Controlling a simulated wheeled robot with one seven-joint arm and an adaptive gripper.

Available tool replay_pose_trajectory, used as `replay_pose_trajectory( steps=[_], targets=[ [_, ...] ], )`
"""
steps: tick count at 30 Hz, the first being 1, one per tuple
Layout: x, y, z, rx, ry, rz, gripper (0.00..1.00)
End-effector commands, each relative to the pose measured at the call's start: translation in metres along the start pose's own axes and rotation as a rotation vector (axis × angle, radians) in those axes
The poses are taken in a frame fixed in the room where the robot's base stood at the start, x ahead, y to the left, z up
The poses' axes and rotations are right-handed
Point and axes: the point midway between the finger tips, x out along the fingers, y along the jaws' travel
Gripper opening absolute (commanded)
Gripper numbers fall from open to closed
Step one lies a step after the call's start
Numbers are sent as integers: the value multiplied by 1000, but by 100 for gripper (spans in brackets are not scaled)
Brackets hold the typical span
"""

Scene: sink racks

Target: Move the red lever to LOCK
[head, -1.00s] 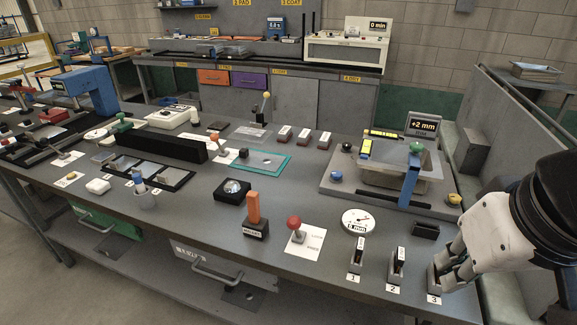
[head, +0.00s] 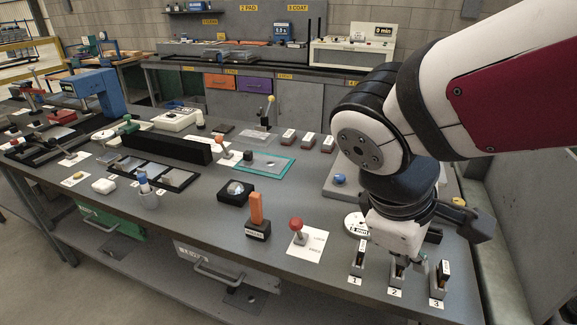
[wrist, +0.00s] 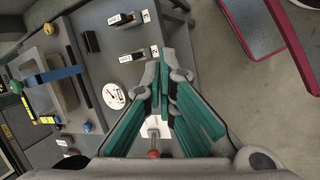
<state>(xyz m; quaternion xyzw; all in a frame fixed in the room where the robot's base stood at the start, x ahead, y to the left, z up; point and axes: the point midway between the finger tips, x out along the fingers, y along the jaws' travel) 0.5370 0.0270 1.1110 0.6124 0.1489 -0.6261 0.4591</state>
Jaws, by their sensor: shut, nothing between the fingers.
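The red lever (head: 296,224) is a red ball on a short grey stem. It stands on a white card (head: 305,246) with small print near the bench's front edge, to the right of the orange block. The upper word on the card looks like LOCK; I cannot tell which mark the lever is at. My gripper (head: 408,270) is shut and empty, pointing down near holders 2 and 3, right of the lever and apart from it. In the wrist view its teal-padded fingers (wrist: 165,62) converge, and the red ball (wrist: 153,154) shows low between the finger bases.
Small numbered holders 1 (head: 358,258), 2 (head: 394,272) and 3 (head: 440,284) stand along the front right edge. A round dial (head: 354,222) sits behind holder 1. The orange upright block (head: 257,212) stands just left of the lever. The bench between card and holders is clear.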

Motion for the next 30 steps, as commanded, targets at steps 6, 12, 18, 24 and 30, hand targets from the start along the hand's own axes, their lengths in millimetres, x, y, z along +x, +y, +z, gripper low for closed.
replay_pose_trajectory(
  steps=[6,12,18,24,30],
  targets=[
    [8,-11,-78,-541,-129,210,0],
    [8,-49,-161,-1007,-214,443,0],
    [7,-104,-224,-1348,-263,648,0],
    [12,-136,-244,-1461,-261,730,0],
    [23,-128,-250,-1462,-257,735,0]
  ],
)
